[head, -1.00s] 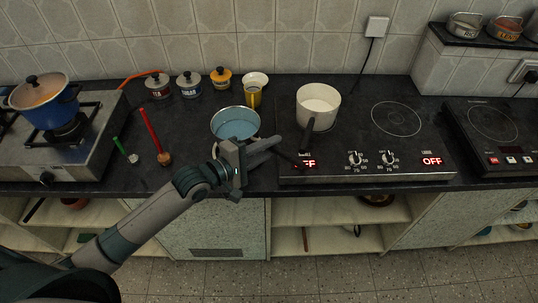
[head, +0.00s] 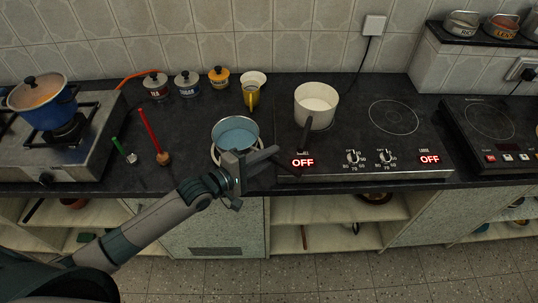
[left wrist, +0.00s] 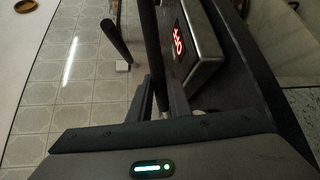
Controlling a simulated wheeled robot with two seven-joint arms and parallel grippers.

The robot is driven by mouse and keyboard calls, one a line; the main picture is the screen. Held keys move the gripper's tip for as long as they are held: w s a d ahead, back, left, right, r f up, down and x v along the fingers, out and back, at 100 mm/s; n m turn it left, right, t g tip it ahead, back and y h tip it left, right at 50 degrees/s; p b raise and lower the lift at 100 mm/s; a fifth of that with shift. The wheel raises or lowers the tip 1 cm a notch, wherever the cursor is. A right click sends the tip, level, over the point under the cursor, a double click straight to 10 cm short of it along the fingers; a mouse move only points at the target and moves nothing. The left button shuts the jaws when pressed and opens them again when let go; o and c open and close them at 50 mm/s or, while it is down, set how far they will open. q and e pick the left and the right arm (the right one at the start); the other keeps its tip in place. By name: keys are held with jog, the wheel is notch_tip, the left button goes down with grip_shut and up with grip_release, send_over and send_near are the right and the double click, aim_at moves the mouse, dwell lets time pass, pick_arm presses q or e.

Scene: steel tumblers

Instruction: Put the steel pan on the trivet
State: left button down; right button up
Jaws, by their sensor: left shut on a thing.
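The steel pan (head: 236,133), round with blue inside, is over the light ring-shaped trivet (head: 214,156) at the counter's front. The trivet's rim shows at the pan's lower left; I cannot tell whether the pan rests on it or hangs just above. My left gripper (head: 272,154) is at the pan's lower right, shut on its dark handle, part of which shows beyond the fingers. In the left wrist view a dark bar (left wrist: 151,42) runs between the fingers (left wrist: 162,100). My right gripper is not in view.
A hob (head: 345,165) stands to the right, with a white pot (head: 316,105) whose dark handle points towards my gripper. A red-handled tool (head: 155,138) lies left.

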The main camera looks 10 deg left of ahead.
pick_arm(q)
jog(key=c, duration=1.6)
grip_release()
jog(key=shift+f, duration=0.1)
jog(key=shift+c, duration=0.2)
jog(key=shift+s+a, duration=0.3)
jog(key=shift+s, duration=0.15)
jog(key=b+v, duration=0.2)
jog(key=v, duration=0.9)
jog(key=shift+r, duration=0.25)
